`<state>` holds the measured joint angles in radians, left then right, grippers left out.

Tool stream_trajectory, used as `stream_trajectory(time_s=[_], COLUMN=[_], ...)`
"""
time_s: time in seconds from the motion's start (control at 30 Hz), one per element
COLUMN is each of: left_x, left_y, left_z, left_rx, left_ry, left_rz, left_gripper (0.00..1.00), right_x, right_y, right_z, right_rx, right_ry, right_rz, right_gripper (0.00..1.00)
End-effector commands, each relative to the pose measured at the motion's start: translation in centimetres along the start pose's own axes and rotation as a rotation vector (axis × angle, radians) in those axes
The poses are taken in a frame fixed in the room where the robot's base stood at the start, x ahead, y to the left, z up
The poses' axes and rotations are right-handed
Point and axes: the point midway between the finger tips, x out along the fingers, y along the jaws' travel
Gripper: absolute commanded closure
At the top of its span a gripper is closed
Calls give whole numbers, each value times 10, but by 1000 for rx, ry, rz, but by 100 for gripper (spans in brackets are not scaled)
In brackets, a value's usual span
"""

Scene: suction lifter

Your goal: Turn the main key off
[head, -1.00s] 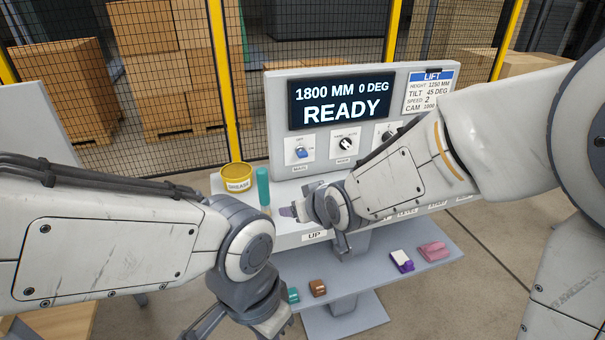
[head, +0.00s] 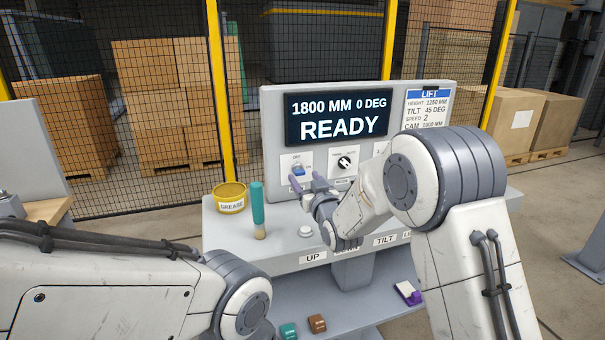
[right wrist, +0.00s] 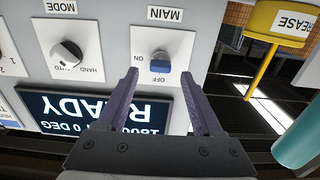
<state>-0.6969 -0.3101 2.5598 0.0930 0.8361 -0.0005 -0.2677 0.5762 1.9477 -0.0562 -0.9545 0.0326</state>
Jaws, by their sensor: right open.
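The main key is a blue knob (head: 298,170) on a white plate at the left of the panel, below the screen. In the right wrist view, which is upside down, the blue knob (right wrist: 160,63) shows between my fingertips, with ON and OFF printed beside it. I cannot tell which mark it points to. My right gripper (head: 305,181) is open in front of the main key plate. Its purple fingers (right wrist: 161,76) stand on either side of the knob, with no clear contact. My left arm is at the lower left; its gripper is out of frame.
A mode knob (head: 345,162) sits right of the main key. The screen (head: 338,117) reads READY. A yellow grease tin (head: 230,197) and a teal-handled tool (head: 258,208) stand left on the console. A white button (head: 305,231) is above the UP label.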

Motion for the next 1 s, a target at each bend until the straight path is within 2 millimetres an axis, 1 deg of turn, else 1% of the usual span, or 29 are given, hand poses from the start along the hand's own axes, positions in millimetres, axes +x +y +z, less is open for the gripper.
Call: stream_trajectory(time_s=[0.03,0.1,0.2,0.33,0.57,0.67,0.7,0.73,0.77,1.0], left_x=[-3,-4,-5,-5,-5,-5,-5,-5,-5,-3], left_y=[0,0,0,0,0,0,0,0,0,0], left_z=[0,0,0,0,0,0,0,0,0,0], left_rx=[0,0,0,0,0,0,0,0,0,0], left_ry=[0,0,0,0,0,0,0,0,0,0], left_rz=[0,0,0,0,0,0,0,0,0,0], left_gripper=[100,100,100,100,100,100,100,100,100,100], right_x=[8,16,24,29,29,29,29,29,29,29], right_y=[0,0,0,0,0,0,0,0,0,0], right_z=[-1,-1,0,0,0,0,0,0,0,1], right_rx=[0,0,0,0,0,0,0,0,0,-12], right_ry=[1,0,0,-1,-1,-1,-1,-1,-1,0], right_rz=[0,0,0,0,0,0,0,0,0,0], right_gripper=[32,32,32,32,32,67,82,94,100,100])
